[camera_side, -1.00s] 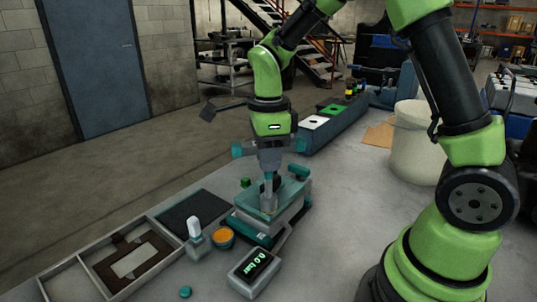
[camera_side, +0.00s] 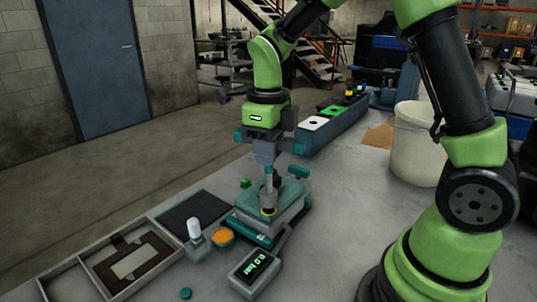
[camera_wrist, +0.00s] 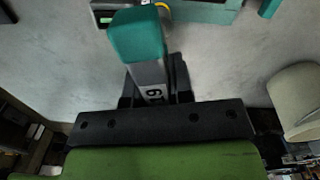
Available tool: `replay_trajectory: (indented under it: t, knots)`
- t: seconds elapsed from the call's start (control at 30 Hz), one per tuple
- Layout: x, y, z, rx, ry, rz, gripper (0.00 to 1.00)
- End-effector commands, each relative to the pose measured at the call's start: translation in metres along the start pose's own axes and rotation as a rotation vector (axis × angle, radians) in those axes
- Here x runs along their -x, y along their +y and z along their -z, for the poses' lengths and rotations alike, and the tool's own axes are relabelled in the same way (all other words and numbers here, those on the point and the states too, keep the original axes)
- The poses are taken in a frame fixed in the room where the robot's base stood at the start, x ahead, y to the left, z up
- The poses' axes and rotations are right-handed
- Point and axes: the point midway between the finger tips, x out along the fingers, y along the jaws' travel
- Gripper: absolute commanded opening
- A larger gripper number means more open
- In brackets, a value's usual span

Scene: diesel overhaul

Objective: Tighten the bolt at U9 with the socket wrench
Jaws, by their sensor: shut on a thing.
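My gripper (camera_side: 266,152) is shut on the socket wrench, which hangs upright above the teal-topped block (camera_side: 292,192). The wrench's grey shaft (camera_side: 268,186) runs down to the block's top, where a yellow ring (camera_side: 268,211) shows at its foot. I cannot tell whether the socket sits on a bolt; the bolt at U9 is hidden or too small to tell. In the wrist view, a teal end of the wrench (camera_wrist: 136,36) and its grey bar marked 19 (camera_wrist: 152,82) stick out from my gripper.
A readout box (camera_side: 255,272) showing 0.0 bar stands in front of the block. An orange-filled cup (camera_side: 223,237), a white-capped bottle (camera_side: 194,230) and a dark mat (camera_side: 193,212) lie to the left. A partitioned tray (camera_side: 75,283) is at front left. A pale bucket (camera_side: 415,150) stands right.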

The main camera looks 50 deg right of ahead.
Motion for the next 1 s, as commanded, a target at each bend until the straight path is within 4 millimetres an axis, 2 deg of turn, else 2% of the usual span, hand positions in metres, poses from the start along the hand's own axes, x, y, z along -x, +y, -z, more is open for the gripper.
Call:
replay_trajectory:
  t: [0.17,1.0]
  knots:
    - [-0.0002,0.0,0.0,0.103,0.0,0.0,0.0]
    - [-0.0002,0.0,0.0004,0.986,-0.001,0.001,0.0]
